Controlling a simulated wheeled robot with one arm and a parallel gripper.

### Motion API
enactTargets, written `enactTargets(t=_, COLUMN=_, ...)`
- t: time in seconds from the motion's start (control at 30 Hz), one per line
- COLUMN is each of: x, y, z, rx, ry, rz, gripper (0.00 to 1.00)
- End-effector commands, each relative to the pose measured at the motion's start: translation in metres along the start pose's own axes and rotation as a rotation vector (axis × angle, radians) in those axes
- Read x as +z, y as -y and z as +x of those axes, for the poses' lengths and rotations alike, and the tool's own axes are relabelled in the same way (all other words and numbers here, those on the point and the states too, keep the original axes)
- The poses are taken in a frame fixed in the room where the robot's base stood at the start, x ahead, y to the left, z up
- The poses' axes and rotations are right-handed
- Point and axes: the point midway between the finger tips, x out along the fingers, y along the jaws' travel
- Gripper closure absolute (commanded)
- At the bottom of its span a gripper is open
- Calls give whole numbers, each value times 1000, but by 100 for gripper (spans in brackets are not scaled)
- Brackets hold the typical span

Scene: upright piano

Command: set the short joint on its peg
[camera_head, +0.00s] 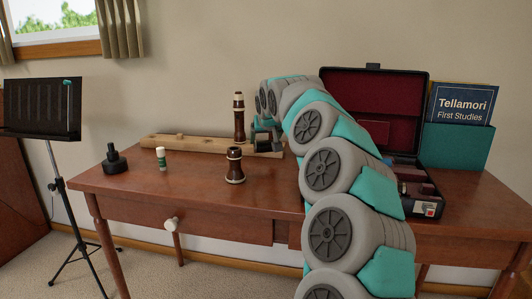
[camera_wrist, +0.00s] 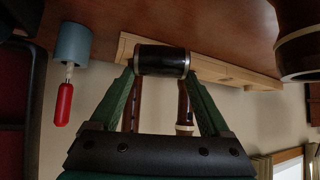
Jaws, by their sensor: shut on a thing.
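My gripper (camera_head: 266,138) is shut on a short dark joint (camera_wrist: 160,61) with pale rings at its ends. In the wrist view the joint lies crosswise between the fingertips. In the head view only part of it shows, near the right part of the wooden peg rack (camera_head: 200,147). The rack also shows behind the joint in the wrist view (camera_wrist: 240,76). A tall brown joint with cream rings (camera_head: 239,120) stands upright on the rack, just left of my gripper. Another brown length (camera_wrist: 135,112) shows behind the left finger. A peg stub (camera_head: 180,136) shows on the rack's left part.
A brown joint with cream rings (camera_head: 234,167) stands on the desk in front of the rack. A green-and-white tube (camera_head: 161,158) and a black pot (camera_head: 114,160) stand left. An open red-lined case (camera_head: 345,95) and teal box (camera_head: 455,145) are right. The desk's front left is clear.

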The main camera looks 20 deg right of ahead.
Motion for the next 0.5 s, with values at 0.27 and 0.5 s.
enactTargets(t=0.27, x=12, y=0, z=10, rx=-1, ry=-3, rz=0, gripper=74)
enactTargets(t=0.5, x=32, y=0, z=27, rx=-2, ry=-4, rz=1, gripper=74)
